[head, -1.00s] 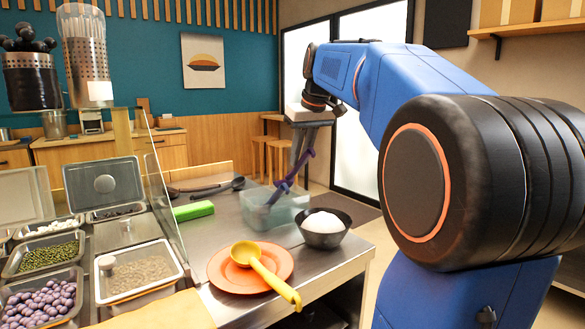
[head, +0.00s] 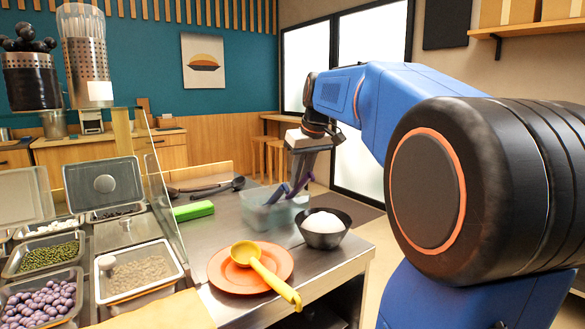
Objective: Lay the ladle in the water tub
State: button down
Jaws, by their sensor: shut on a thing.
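My gripper (head: 299,176) points down above the right side of the clear water tub (head: 258,216). A yellow ladle (head: 262,272) lies on an orange plate (head: 222,277) nearer to me, apart from the gripper.
A dark bowl with a white mound (head: 323,239) stands close to the tub's front right. A green block (head: 193,211) and dark utensils (head: 212,189) lie to the left. A clear guard (head: 163,200) separates the topping trays (head: 140,296) from the counter.

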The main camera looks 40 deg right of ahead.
jog(key=c, duration=1.5)
grip_release()
jog(key=shift+c, duration=0.2)
jog(key=v, duration=1.7)
jog(key=shift+r, duration=0.15)
jog(key=shift+s, duration=0.2)
